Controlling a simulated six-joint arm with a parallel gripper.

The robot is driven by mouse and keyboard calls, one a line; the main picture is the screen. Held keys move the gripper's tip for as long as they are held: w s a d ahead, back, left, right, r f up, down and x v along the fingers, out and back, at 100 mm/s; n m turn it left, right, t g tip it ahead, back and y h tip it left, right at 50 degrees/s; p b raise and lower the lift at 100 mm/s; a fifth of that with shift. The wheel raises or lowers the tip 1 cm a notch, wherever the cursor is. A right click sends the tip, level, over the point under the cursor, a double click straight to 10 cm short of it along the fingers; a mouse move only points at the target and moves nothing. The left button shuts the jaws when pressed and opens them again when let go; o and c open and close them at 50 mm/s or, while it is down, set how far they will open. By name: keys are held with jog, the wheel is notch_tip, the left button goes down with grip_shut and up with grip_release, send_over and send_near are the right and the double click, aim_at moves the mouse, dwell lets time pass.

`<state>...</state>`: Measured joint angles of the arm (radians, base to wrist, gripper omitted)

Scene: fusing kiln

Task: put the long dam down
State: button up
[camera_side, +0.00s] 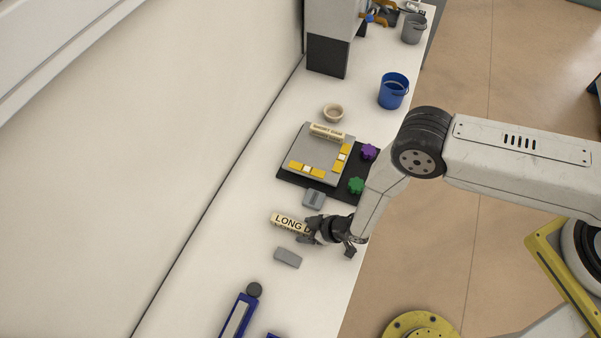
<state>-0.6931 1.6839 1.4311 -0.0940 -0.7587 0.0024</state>
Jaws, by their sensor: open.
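The long dam (287,222) is a cream bar with dark lettering, "LONG D" readable, on the white bench near its front. My gripper (312,232) is at the dam's right end and hides the rest of its lettering. The jaws are open. I cannot tell whether they touch the dam or whether it rests fully on the bench. A second cream bar, the short dam (327,132), lies on the grey kiln shelf (309,147) at its far edge, with yellow strips on the shelf too.
A grey block (313,198) and a grey bar (288,258) lie close to the long dam. Purple (369,152) and green (356,185) knobs sit beside the shelf. A small bowl (333,113) and blue bucket (393,91) stand beyond. A blue tool (239,314) lies nearer.

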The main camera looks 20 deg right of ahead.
jog(key=shift+r, duration=0.2)
jog(key=v, duration=1.2)
dwell(0.4)
dwell(0.4)
jog(key=w+d+r+m+h, duration=0.2)
jog(key=w+d+r, duration=0.25)
jog(key=r, duration=0.35)
jog(key=w+d+r+m+h, duration=0.2)
jog(key=w+d+r, duration=0.2)
jog(key=d+r, duration=0.3)
jog(key=s+d+r+m+g+h, duration=0.1)
jog(key=s+d+r+m+g, duration=0.1)
jog(key=s+d+r, duration=0.3)
jog(key=s+d+r+m+g+h, duration=0.1)
jog(key=s+d+r+m, duration=0.2)
jog(key=s+d+r, duration=0.2)
jog(key=d+r, duration=0.3)
jog(key=r, duration=0.3)
jog(key=shift+d+r+g, duration=0.35)
jog(key=shift+r+g, duration=0.05)
